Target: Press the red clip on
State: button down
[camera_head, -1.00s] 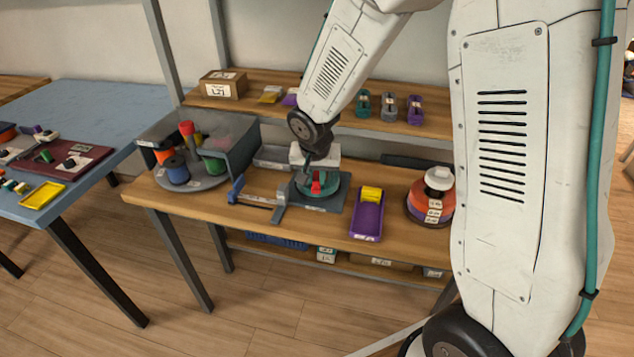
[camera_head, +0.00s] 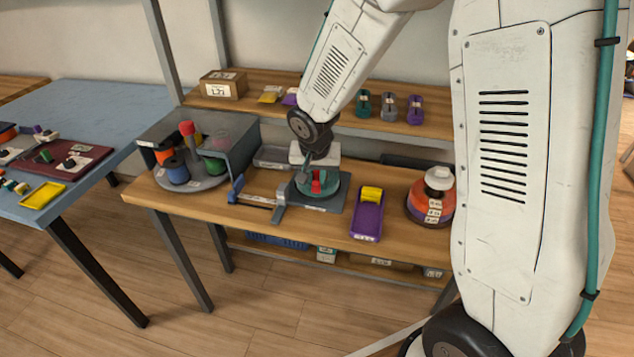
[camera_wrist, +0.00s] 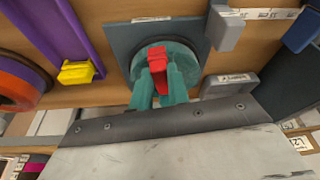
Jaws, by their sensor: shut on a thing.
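The red clip (camera_wrist: 157,66) is held between the teal fingers of my gripper (camera_wrist: 160,80), which is shut on it. In the wrist view the clip lies over a round teal disc (camera_wrist: 182,52) on a dark square plate (camera_wrist: 118,34). In the head view the red clip (camera_head: 318,182) shows at the disc, with my gripper (camera_head: 316,180) coming down from above. Whether the clip touches the disc or sits just above it I cannot tell. The clip's underside is hidden.
A purple tray (camera_head: 367,222) with a yellow piece (camera_head: 372,193) stands to the right of the plate. A stack of orange and purple discs (camera_head: 428,205) is further right. A blue-handled clamp (camera_head: 258,200) and a turntable of spools (camera_head: 190,183) are to the left.

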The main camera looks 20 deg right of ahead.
jog(key=shift+f, duration=0.5)
jog(key=c, duration=0.9)
grip_release()
jog(key=shift+c, duration=0.2)
jog(key=shift+r, duration=0.15)
jog(key=shift+v, duration=2.95)
